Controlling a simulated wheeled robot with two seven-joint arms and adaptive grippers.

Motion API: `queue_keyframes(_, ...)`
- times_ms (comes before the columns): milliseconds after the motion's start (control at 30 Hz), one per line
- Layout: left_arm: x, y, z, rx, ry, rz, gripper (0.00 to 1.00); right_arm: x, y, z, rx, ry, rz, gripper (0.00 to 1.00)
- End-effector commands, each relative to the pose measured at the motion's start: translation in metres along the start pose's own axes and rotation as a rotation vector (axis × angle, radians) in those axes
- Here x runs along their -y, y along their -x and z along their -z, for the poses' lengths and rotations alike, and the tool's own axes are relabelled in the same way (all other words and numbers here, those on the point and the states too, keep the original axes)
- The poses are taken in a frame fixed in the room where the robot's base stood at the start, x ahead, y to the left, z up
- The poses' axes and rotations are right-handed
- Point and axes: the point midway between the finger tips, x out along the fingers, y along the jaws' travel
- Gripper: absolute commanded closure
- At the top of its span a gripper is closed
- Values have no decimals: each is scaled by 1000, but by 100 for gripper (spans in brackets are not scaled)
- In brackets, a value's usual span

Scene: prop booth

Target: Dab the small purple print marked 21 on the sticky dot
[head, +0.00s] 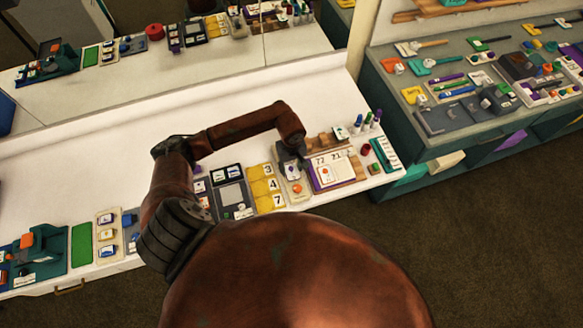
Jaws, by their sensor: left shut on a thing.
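My left gripper (292,157) reaches down over the right part of the white counter, above a beige board (285,197). It is shut on a small white print with a purple mark (292,171), just below the fingers. Its number is too small to read. A small orange-red dot (297,188) shows on the beige board just below the print. It may be the sticky dot, but I cannot tell for sure. Whether the print touches the board is unclear. My right gripper is not in view.
A purple-edged board with white numbered cards (326,173) stands right of the gripper, with upright markers (367,120) beyond. Yellow number tiles (264,186) and a grey tray (232,195) lie to the left. A mirror (190,60) backs the counter (110,175). The counter's back strip is clear.

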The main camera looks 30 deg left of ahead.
Motion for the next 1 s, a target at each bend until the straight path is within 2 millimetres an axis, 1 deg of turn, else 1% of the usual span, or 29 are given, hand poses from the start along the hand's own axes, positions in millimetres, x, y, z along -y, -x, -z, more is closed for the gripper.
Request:
queue_keyframes(567, 2, -1, -1, 2, 0, 4, 73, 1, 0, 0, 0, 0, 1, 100)
queue_keyframes(667, 1, 4, -1, 1, 0, 4, 73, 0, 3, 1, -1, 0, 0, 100)
queue_keyframes(1000, 0, 31, 0, -1, 0, 1, 73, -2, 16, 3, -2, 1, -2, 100)
